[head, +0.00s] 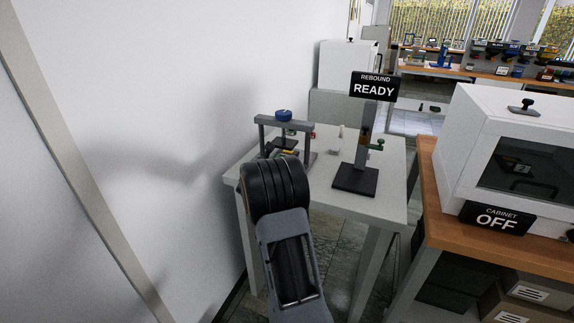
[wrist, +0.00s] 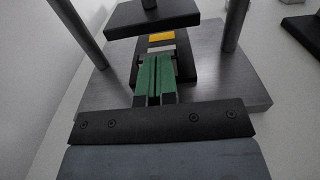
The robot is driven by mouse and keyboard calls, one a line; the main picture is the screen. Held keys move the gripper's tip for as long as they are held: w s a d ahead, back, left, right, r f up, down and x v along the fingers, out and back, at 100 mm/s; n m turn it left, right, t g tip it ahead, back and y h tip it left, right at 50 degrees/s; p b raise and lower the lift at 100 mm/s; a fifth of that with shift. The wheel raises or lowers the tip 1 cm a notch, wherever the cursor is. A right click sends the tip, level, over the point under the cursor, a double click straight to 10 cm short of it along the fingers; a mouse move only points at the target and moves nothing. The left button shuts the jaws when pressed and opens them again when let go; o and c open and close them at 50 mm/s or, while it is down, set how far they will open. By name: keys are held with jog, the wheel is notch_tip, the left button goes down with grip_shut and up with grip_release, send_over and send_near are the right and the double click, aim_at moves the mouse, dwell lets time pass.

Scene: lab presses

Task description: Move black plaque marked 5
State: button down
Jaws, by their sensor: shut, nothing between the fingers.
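My gripper (wrist: 155,62) shows in the wrist view with its green fingers shut and nothing between them. It points toward a dark block (wrist: 178,68) with a yellow stripe and a grey stripe, on the grey base of a press. The fingers overlap the block's near part in the picture; I cannot tell whether they touch it. No figure 5 is legible in either view, so I cannot tell whether this block is the black plaque. In the head view my own arm hides the gripper.
The press (head: 284,117) has a blue knob and stands on a light table (head: 378,207). Its dark plate (wrist: 152,17) hangs above the block between two posts (wrist: 78,30). A rebound stand (head: 356,180) with a READY sign stands right. A white cabinet (head: 478,110) marked OFF is farther right.

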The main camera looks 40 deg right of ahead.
jog(key=shift+a, duration=0.1)
jog(key=v, duration=1.4)
jog(key=s+a+f+m+g+y+p, duration=0.1)
jog(key=s+a+f+m+g+y, duration=0.2)
jog(key=s+m, duration=0.4)
jog(key=s+a+f+m+g+y+p, duration=0.2)
jog(key=s+a+m+g+y, duration=0.1)
jog(key=s+m+g+y, duration=0.25)
jog(key=s+a+r+m+t+y+p, duration=0.2)
jog(key=s+a+r+m+y+p, duration=0.1)
jog(key=a+r, duration=0.5)
jog(key=s+a+r+m+t+y+p, duration=0.3)
jog(key=a+r+m+y+p, duration=0.2)
jog(key=a+r+m+p, duration=0.2)
jog(key=a+r, duration=0.1)
jog(key=a, duration=0.1)
jog(key=shift+s+a+r, duration=0.15)
jog(key=shift+s+a, duration=0.2)
